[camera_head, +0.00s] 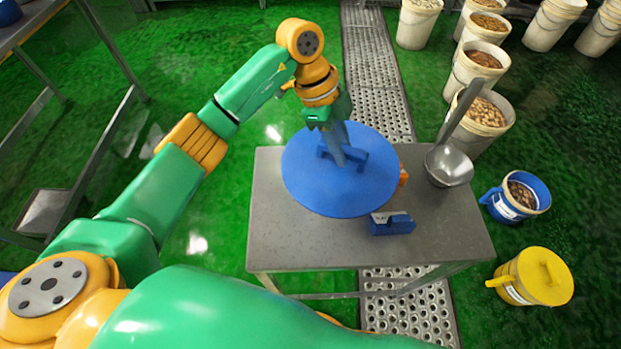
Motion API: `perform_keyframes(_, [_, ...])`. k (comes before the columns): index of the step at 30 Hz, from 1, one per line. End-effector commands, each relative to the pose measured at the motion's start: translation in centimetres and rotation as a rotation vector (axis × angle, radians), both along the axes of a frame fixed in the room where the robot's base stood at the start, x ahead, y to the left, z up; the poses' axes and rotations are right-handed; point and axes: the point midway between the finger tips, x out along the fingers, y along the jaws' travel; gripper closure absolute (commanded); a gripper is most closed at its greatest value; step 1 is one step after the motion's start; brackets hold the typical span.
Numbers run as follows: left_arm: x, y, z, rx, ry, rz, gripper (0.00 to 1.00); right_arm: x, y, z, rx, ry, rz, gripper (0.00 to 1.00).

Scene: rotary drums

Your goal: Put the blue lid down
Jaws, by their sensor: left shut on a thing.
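The blue lid (320,189) is a large round disc with a raised blue handle in its middle. It is over the left and middle part of the grey metal table (290,248). My left gripper (343,157) points down at the lid's middle and is shut on its handle. I cannot tell whether the lid touches the table or hangs a little above it. The lid hides most of an orange thing (403,176) at its right edge. My right gripper does not show.
A blue labelled item (392,224) and a metal ladle (449,166) lie on the table. A blue bucket (516,198) and a yellow lidded bucket (534,278) stand on the green floor to the right. Several white buckets (483,118) stand behind. The table's front right is clear.

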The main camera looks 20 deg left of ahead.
Motion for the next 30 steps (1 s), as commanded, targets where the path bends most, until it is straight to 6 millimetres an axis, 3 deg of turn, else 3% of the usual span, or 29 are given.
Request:
perform_keyframes(1, [-1.0,1.6,-0.4,0.004,0.006,0.004,1.0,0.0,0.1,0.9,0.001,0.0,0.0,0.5])
perform_keyframes(7, [-3.0,4.4,-5.0,0.001,0.004,0.002,1.0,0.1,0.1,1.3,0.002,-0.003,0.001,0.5])
perform_keyframes(12, [-3.7,5.5,-6.6,0.0,0.001,0.0,1.0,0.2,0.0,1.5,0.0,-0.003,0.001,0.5])
perform_keyframes(17, [-3.7,5.4,-9.4,-0.001,0.003,-0.001,1.0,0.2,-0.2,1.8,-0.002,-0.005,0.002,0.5])
perform_keyframes(23, [-3.6,5.4,-9.6,0.0,-0.002,-0.002,1.0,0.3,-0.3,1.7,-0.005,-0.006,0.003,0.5])
perform_keyframes(24, [-3.6,5.4,-9.7,0.0,-0.002,-0.002,0.7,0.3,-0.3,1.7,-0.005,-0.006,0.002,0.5])
perform_keyframes(27, [-3.6,5.4,-9.7,0.0,-0.002,-0.002,0.43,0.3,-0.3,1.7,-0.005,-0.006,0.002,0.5])
perform_keyframes(30, [-3.6,5.4,-9.6,0.0,-0.002,-0.002,0.43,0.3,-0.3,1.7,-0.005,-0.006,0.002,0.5])
